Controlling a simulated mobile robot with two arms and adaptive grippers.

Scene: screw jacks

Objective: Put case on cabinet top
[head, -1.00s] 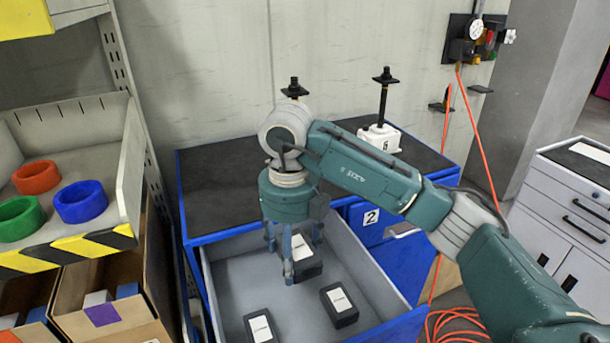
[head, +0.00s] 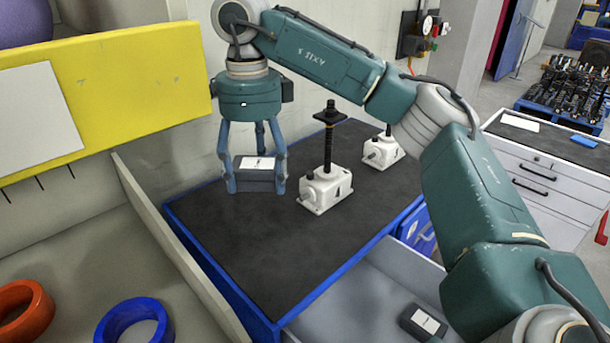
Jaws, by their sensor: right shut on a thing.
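My right gripper (head: 254,186) is shut on a dark case (head: 258,176) with a white label on top. It holds the case over the black top of the blue cabinet (head: 245,255), toward the back left. I cannot tell whether the case touches the top. Two white screw jacks stand on the cabinet top to the right of the case, a nearer one (head: 325,190) and a farther one (head: 382,152). My left gripper is not in view.
The open grey drawer (head: 355,310) below holds another dark case (head: 422,322). A shelf bin with a red ring (head: 22,310) and a blue ring (head: 135,322) stands at left, under a yellow panel (head: 140,85). The cabinet top's front left is clear.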

